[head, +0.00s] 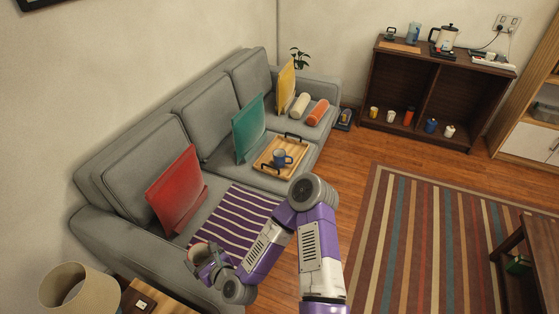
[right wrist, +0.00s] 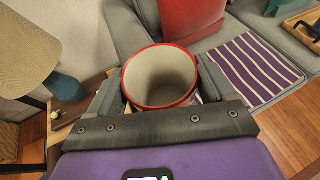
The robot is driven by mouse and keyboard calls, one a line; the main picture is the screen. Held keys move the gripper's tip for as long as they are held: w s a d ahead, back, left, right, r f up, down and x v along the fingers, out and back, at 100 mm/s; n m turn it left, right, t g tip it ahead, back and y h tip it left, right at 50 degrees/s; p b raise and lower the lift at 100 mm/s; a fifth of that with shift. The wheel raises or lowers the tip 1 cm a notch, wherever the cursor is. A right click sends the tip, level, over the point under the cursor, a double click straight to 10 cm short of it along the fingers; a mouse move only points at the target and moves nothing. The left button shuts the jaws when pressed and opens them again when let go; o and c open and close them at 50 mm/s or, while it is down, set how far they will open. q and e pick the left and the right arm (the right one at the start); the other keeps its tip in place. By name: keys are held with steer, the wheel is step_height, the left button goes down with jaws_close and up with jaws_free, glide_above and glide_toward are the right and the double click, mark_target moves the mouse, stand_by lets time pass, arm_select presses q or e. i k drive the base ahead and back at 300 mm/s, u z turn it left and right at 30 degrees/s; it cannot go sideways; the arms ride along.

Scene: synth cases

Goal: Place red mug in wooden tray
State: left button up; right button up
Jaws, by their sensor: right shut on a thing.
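The red mug (right wrist: 160,78) has a red rim and a pale inside. It fills the space between the fingers of my right gripper (head: 208,262), which is shut on it. In the head view the mug is largely hidden by the gripper, near the front left arm of the sofa. The mug's mouth faces the wrist camera. The wooden tray (head: 266,159) has dark handles and lies on the sofa seat, up and right of the gripper. The tray's corner shows in the right wrist view (right wrist: 299,21). My left gripper is not in view.
A grey sofa (head: 140,150) carries a red cushion (head: 176,190), a teal cushion (head: 249,127) and a purple striped cloth (head: 235,215) between gripper and tray. A lampshade (head: 78,288) and side table (head: 150,300) stand close at the lower left.

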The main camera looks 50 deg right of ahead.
mark_target(291, 151)
steer(key=z, duration=2.5)
steer(key=i, duration=4.3)
steer(key=u, duration=4.2)
